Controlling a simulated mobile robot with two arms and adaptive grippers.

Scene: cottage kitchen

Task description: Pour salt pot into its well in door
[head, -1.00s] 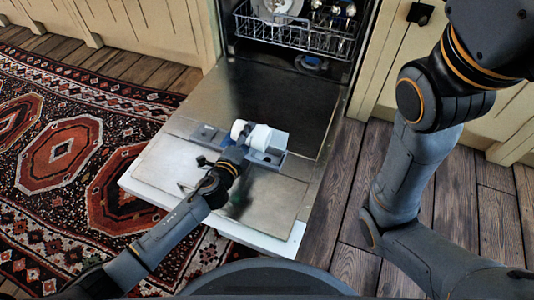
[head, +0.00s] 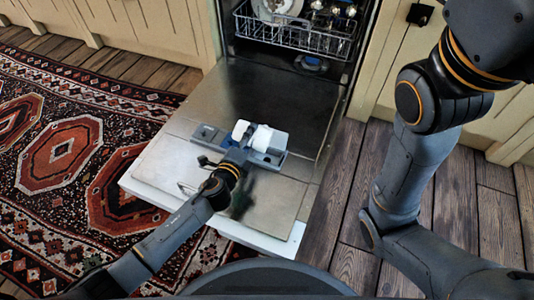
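The dishwasher door (head: 200,158) lies folded down flat in front of me. A grey dispenser panel (head: 207,134) is set across the door, with its wells partly hidden by my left gripper and the white pot. The white salt pot (head: 262,137) is over the right part of the panel and looks tilted on its side. My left gripper (head: 240,148) is at the pot's near left side. Its fingertips are too small and covered to tell whether they are closed on the pot. My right gripper is out of the picture; only my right arm shows.
The dishwasher's lower rack (head: 292,35) holds a plate (head: 277,9) and glassware inside the open cavity. A patterned rug (head: 60,155) lies left of the door. Wooden floor (head: 345,200) is clear to the right.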

